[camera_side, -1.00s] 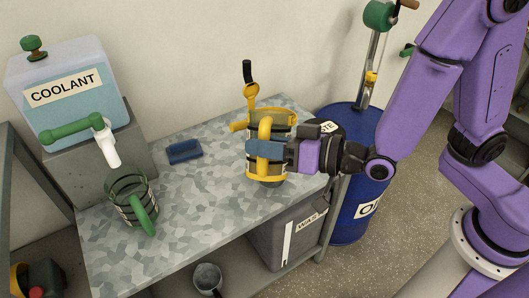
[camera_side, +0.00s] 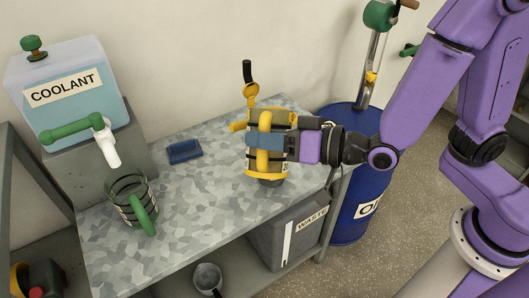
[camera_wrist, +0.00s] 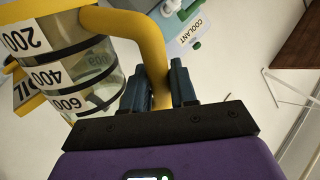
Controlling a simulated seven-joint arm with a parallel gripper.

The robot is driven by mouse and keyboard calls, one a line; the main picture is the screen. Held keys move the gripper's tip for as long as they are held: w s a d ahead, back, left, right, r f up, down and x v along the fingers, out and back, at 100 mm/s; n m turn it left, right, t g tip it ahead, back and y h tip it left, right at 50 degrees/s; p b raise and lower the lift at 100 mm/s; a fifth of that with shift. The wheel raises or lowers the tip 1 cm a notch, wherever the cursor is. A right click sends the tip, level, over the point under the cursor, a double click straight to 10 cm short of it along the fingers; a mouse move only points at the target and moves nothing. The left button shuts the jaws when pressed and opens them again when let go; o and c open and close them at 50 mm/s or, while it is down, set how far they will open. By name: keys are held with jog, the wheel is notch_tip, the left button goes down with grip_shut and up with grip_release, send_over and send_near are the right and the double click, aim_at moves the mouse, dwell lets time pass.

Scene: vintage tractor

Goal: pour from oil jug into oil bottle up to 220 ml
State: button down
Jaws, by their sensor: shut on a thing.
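The oil jug, clear with yellow trim and a thick yellow handle (camera_side: 264,160), is right of centre over the workbench in the side view. My gripper (camera_side: 262,143) is shut on this handle from the right. In the wrist view, my gripper (camera_wrist: 163,88) has its two dark fingers either side of the handle. The jug body (camera_wrist: 75,75) shows marks 200, 400 and 600, inverted in the picture. I cannot read its liquid level. A dark round thing (camera_side: 270,182) shows just below the jug, mostly hidden. I cannot identify the oil bottle.
A coolant tank (camera_side: 70,100) with a green-handled tap stands at the left. A green-handled jug (camera_side: 133,203) is below its tap. A blue block (camera_side: 185,151) lies on the workbench (camera_side: 195,210). A blue drum (camera_side: 352,215) stands at the right. The bench's middle is clear.

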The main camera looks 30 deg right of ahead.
aim_at(270, 113)
jog(key=shift+w+d+r+m, duration=0.15)
jog(key=shift+r+m, duration=0.15)
jog(key=shift+r, duration=0.25)
jog(key=shift+w+d+r+m, duration=0.15)
jog(key=shift+r+m, duration=0.15)
jog(key=shift+r, duration=0.3)
jog(key=shift+r+g, duration=0.3)
jog(key=shift+w+d, duration=0.1)
jog(key=shift+w+d+r+m, duration=0.3)
jog(key=shift+w+m, duration=0.1)
jog(key=shift+m, duration=0.3)
jog(key=shift+w+d+r, duration=0.1)
jog(key=shift+r, duration=0.05)
dwell(1.5)
jog(key=shift+w+d+r+m+g, duration=0.2)
jog(key=shift+m+g, duration=0.1)
jog(key=shift+g, duration=0.1)
jog(key=shift+w+d+r+m+y, duration=0.15)
jog(key=shift+w+d+r+m, duration=0.1)
jog(key=shift+r, duration=0.1)
jog(key=shift+w+d+r+m+y, duration=0.1)
jog(key=shift+w+r+m+y, duration=0.05)
jog(key=shift+r+m, duration=0.15)
dwell(3.1)
